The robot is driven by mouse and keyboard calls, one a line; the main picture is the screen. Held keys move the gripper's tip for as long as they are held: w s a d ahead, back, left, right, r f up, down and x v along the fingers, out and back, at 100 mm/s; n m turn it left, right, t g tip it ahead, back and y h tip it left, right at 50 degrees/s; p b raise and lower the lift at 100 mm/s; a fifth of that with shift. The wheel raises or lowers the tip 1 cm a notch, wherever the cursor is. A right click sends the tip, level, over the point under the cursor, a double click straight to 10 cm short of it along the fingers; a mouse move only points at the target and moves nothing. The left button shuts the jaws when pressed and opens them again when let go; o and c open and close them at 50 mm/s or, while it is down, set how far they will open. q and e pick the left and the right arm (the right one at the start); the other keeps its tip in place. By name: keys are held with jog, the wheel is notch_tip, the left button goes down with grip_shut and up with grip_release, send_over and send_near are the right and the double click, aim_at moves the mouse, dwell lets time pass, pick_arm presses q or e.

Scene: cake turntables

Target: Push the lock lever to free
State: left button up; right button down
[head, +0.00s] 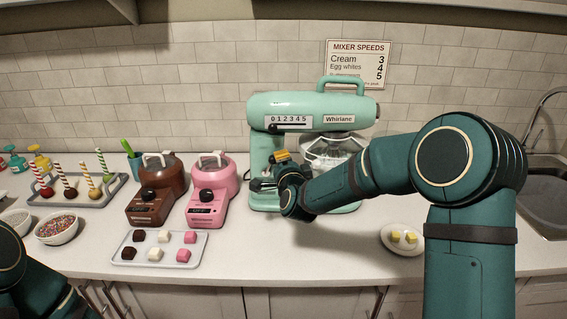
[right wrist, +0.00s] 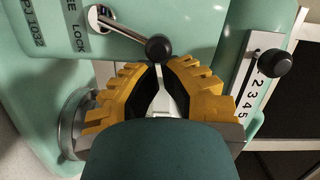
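The mint green stand mixer (head: 300,110) stands at the back of the counter. In the right wrist view, its lock lever (right wrist: 125,32) is a metal rod with a black knob (right wrist: 158,47), slanting down to the right. A label (right wrist: 75,28) beside the lever's base reads LOCK, with a partly cut-off word ending in E above. My right gripper (head: 283,157) is at the mixer's left side; its yellow fingers (right wrist: 160,68) look shut, tips together just below the knob. Whether they touch it I cannot tell. My left gripper is out of view.
A speed slider (right wrist: 277,63) with a black knob sits right of the fingers. A brown machine (head: 155,190) and a pink one (head: 210,190) stand left of the mixer. A tray of cubes (head: 160,262) and a butter plate (head: 388,240) are in front. Counter between them is clear.

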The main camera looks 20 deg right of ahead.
aim_at(271, 152)
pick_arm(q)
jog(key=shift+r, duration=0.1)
pick_arm(e)
jog(key=shift+w+a+r+n, duration=0.1)
jog(key=shift+a+r+n, duration=0.15)
jog(key=shift+a+n, duration=0.2)
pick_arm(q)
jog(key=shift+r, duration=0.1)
pick_arm(e)
jog(key=shift+a+r+n, duration=0.1)
jog(key=shift+a+n, duration=0.05)
jog(key=shift+n, duration=0.2)
pick_arm(q)
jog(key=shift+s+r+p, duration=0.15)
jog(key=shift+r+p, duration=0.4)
jog(key=shift+p, duration=0.2)
pick_arm(e)
jog(key=shift+w+a+r+n+g+h, duration=0.15)
jog(key=shift+a+n+g, duration=0.2)
jog(key=shift+n, duration=0.3)
jog(key=shift+w+a+r+n+g+h, duration=0.15)
jog(key=shift+a+n, duration=0.25)
jog(key=shift+n, duration=0.25)
